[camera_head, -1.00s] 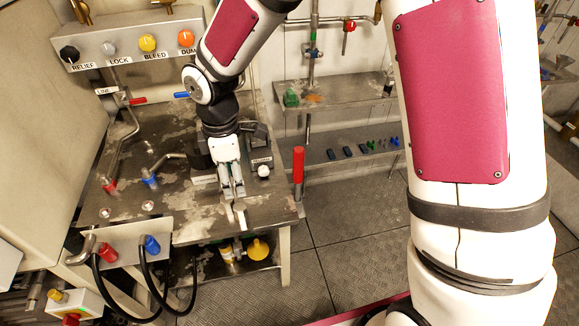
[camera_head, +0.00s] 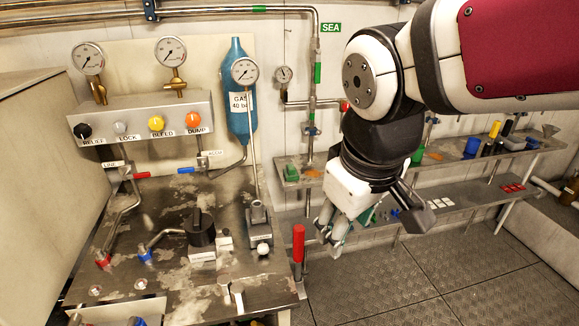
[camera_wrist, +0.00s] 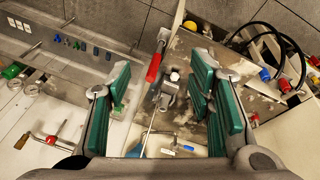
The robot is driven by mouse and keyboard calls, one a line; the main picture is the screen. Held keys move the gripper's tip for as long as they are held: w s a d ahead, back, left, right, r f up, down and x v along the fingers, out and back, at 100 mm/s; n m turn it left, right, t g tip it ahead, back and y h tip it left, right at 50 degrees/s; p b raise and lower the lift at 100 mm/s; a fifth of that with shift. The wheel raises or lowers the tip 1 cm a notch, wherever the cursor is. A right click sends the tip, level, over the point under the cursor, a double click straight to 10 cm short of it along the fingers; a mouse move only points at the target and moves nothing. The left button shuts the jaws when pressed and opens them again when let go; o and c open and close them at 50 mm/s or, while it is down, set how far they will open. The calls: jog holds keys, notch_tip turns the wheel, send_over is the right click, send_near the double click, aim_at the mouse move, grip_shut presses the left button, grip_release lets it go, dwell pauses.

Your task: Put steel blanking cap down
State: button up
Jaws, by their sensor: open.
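My gripper (camera_head: 333,240) is beside the right edge of the steel workbench (camera_head: 172,262), over the floor and in front of the wall shelves. In the wrist view my gripper (camera_wrist: 160,72) has its green-padded fingers spread wide, with nothing between them. I cannot pick out the steel blanking cap for certain in either view. A pale slotted fitting (camera_head: 232,294) is at the bench's front right. Two small round pale fittings, the left one (camera_head: 95,291) and the right one (camera_head: 140,284), are at the front left.
A red upright handle (camera_head: 298,243) stands at the bench's right edge, close to my gripper. A hand pump (camera_head: 259,220) with a tall lever and a black knob (camera_head: 201,228) stand on the bench. The lower shelf (camera_head: 455,208) holds small parts. The floor (camera_head: 400,285) is open.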

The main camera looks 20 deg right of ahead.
jog(key=s+d+m+t+y, duration=0.1)
jog(key=s+m, duration=0.3)
jog(key=s, duration=0.2)
jog(key=shift+s+d+r, duration=0.2)
jog(key=shift+d+r, duration=0.2)
jog(key=shift+r, duration=0.05)
dwell(0.8)
